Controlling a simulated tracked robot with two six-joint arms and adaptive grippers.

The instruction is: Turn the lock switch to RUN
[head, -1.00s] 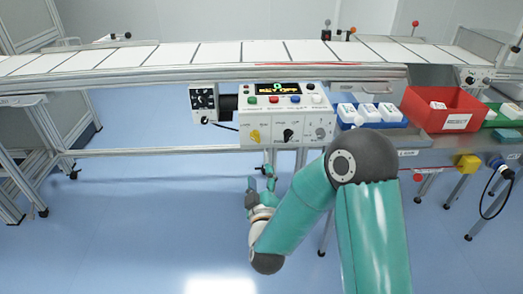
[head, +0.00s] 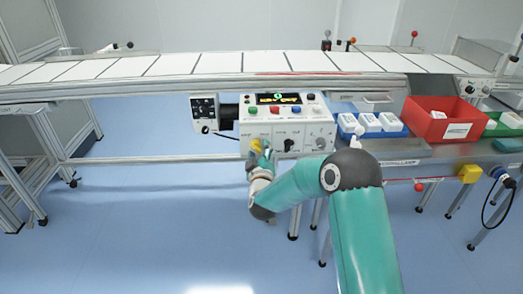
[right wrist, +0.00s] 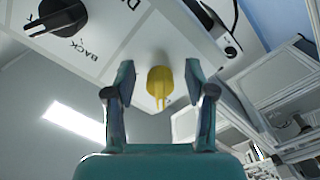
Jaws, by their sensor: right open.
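The yellow lock switch (head: 255,145) is on the lower left of the white control panel's front face. In the head view my right gripper (head: 262,152) is at the switch and partly covers it. In the right wrist view the yellow switch (right wrist: 160,82) lies between the two open fingers of my right gripper (right wrist: 160,90), with a visible gap on each side. The switch's lettering is too small or hidden to read. The white control panel (head: 312,130) also carries a black knob (head: 290,144) and a grey knob (head: 320,143). My left gripper is not in view.
A lit display (head: 278,98) and several coloured buttons sit on the panel's top. The conveyor (head: 210,62) runs behind it. A blue tray (head: 375,133) and a red bin (head: 432,121) stand to the right. The floor at left is clear.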

